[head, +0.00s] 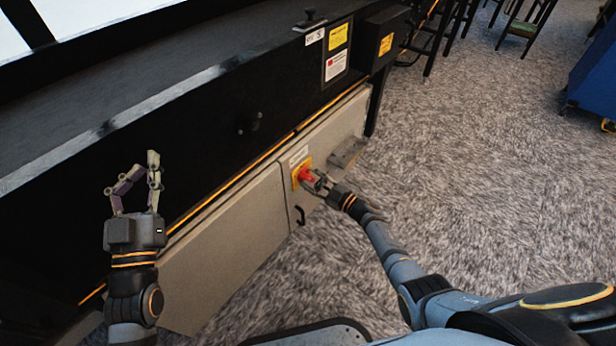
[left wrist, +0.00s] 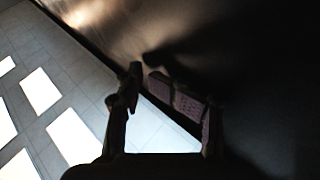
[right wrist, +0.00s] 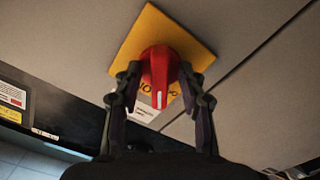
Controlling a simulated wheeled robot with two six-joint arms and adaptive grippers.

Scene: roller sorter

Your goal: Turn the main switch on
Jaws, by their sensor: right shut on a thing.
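The main switch is a red rotary knob (right wrist: 160,68) on a yellow plate (right wrist: 200,30), set in a light grey cabinet panel. In the head view the knob (head: 305,174) is on the cabinet's front. My right gripper (right wrist: 158,75) is shut on the knob, one finger on each side of its grip. The grip's white mark points toward the bottom of the right wrist view. Lettering on the plate is partly covered. My left gripper (head: 145,165) is empty in front of the black machine side, its fingertips close together; whether they touch is unclear.
A black handle (head: 300,216) sticks out below the switch. A grey bracket (head: 346,152) is right of it. Yellow and white labels (head: 337,50) are on the black machine above. Carpet to the right is clear up to the chairs and a blue cart (head: 595,75).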

